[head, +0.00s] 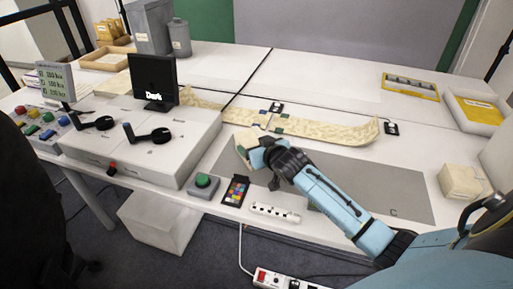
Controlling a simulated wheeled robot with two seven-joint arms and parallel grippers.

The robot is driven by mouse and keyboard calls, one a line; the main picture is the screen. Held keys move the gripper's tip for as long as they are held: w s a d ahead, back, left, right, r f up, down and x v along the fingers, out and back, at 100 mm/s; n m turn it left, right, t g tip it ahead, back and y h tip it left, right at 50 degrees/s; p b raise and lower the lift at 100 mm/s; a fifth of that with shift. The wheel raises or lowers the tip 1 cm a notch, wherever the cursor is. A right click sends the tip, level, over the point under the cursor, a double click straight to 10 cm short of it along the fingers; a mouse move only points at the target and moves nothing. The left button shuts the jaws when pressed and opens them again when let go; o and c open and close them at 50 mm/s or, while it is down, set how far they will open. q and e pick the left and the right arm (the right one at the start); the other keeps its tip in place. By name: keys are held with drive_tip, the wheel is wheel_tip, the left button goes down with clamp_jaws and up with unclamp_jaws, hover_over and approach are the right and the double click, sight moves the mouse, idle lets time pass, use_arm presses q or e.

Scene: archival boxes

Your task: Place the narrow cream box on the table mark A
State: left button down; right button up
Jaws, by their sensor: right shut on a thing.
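My right gripper (254,153) is shut on a small cream box (246,139) over the left part of the grey mat (350,185). The gripper covers part of the box, so I cannot tell whether it touches the mat. A letter C (393,212) shows near the mat's right front corner. I cannot make out mark A. Another cream box (463,182) stands at the table's right side, beside the mat. My left gripper is not in view.
A long cream board (325,130) lies behind the mat. A grey console (160,140) with a dark screen (153,78) stands to the left. A green button box (204,184), colour card (235,190) and white power strip (274,212) lie along the front edge.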

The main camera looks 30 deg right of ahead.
idle(0.3)
drive_tip(key=o, duration=1.2)
drive_tip(key=shift+f, duration=0.1)
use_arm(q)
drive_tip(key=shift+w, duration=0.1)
use_arm(e)
drive_tip(key=shift+r, duration=0.2)
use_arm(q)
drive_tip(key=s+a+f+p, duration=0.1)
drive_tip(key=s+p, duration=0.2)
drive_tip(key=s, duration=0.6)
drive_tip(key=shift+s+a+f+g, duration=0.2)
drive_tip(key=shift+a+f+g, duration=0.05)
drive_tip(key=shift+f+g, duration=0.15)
use_arm(e)
drive_tip(key=v, duration=1.2)
drive_tip(key=shift+f, duration=0.1)
drive_tip(key=shift+s+f, duration=0.1)
